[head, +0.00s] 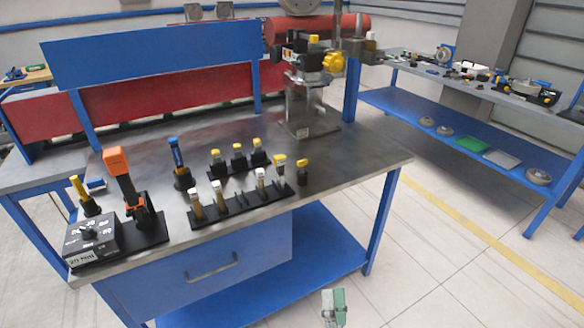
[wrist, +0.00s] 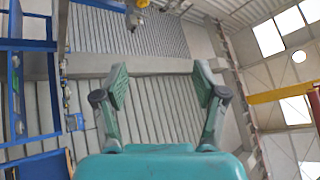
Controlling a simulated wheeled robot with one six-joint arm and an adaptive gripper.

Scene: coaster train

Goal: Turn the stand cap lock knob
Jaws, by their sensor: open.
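A metal stand (head: 303,108) is bolted upright at the back right of the steel-topped workbench. A yellow lobed knob (head: 334,63) sticks out on the right side of its dark head, and looks like the lock knob. A small yellow part also shows on top of the head. My gripper (head: 333,304) is at the bottom edge of the head view, in front of the bench and far from the stand. In the wrist view my gripper (wrist: 160,82) has its fingers spread wide with nothing between them. The stand and knob are not recognisable in the wrist view.
The workbench (head: 345,160) carries a rack (head: 240,203) of yellow-topped tools, an orange-and-black tool (head: 122,175), a blue-handled tool (head: 178,160) and a black dial box (head: 92,240). A second bench (head: 425,107) stands at right. The floor between is clear.

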